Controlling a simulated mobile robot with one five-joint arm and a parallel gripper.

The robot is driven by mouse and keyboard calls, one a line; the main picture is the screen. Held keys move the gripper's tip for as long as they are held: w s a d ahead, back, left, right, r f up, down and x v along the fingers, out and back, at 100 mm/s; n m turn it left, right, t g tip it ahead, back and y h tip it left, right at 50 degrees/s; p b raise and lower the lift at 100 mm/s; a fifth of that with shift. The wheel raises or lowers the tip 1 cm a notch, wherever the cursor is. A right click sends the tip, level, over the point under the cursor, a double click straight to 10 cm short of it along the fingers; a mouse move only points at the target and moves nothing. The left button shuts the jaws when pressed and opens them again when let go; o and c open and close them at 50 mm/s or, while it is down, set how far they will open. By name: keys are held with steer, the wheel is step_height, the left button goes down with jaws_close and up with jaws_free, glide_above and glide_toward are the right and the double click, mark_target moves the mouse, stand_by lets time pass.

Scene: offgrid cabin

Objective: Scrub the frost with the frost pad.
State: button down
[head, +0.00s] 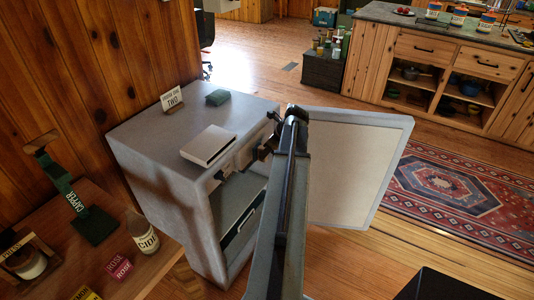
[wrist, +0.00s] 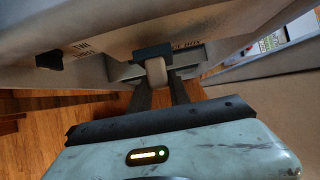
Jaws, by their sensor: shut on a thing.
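The fridge door (head: 352,170) stands open to the right. My gripper (head: 262,152) is at the upper front of the fridge opening, mostly hidden behind my arm in the head view. In the wrist view my gripper (wrist: 158,92) is shut on a rounded beige knob (wrist: 156,72). The knob sits under a dark block (wrist: 153,52) by a pale panel with lettering (wrist: 100,48).
A pale flat box (head: 208,145) and a small sign (head: 172,98) stand on the fridge top. A wooden table (head: 122,252) with a bottle (head: 142,235) and a green capper (head: 85,205) is at left. Open floor and a patterned rug (head: 445,190) lie beyond the door.

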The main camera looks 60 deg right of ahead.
steer(key=shift+w, duration=1.05)
steer(key=d, duration=1.1)
stand_by(1.0)
steer(key=a, duration=0.3)
steer(key=shift+s+a, duration=0.1)
steer(key=shift+a, duration=0.3)
steer(key=shift+a, duration=0.1)
